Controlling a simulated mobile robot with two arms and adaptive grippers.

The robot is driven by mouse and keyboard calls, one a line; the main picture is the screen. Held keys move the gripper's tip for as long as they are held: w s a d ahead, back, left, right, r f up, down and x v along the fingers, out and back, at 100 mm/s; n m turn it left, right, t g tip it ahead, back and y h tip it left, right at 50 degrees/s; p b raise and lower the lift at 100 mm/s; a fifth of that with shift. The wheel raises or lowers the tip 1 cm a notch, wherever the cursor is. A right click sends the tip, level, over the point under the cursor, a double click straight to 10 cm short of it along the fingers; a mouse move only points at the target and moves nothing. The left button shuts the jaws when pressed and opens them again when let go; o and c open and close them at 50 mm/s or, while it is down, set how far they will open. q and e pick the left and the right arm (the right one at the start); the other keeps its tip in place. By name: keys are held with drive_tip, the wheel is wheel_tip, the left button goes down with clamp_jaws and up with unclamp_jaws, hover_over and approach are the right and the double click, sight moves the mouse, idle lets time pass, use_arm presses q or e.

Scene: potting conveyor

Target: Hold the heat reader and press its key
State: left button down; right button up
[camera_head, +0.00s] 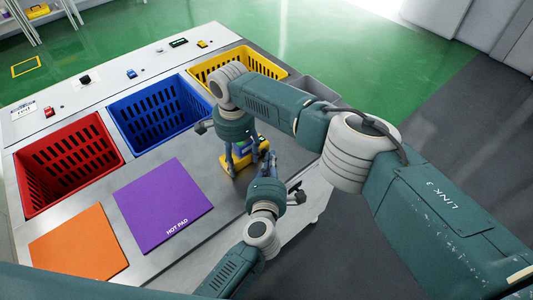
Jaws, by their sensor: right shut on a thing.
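The heat reader (241,150) is a small yellow and blue device standing at the right part of the grey worktop. My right gripper (241,163) points down over it, shut on it, with a finger on either side. Its wrist and fingers hide part of the reader. My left gripper (269,160) reaches up from the bottom of the picture. Its fingertips look closed together and empty, just right of the reader. I cannot tell whether they touch it. The reader's key cannot be made out.
A red basket (30,195), a blue basket (117,118) and a yellow basket (222,52) line the back of the worktop. A purple hot pad (163,205) and an orange pad (78,245) lie in front. A grey bin (325,92) is behind my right arm.

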sight(284, 179)
use_arm(q)
drive_tip(key=shift+a, duration=0.15)
drive_tip(key=shift+s+d+f, duration=0.15)
drive_tip(key=shift+s+d, duration=0.1)
use_arm(e)
drive_tip(key=shift+f, duration=0.1)
use_arm(q)
drive_tip(key=shift+s+d, duration=0.25)
drive_tip(key=shift+s+d, duration=1.8)
use_arm(e)
drive_tip(key=o, duration=1.3)
drive_tip(key=shift+o, duration=0.2)
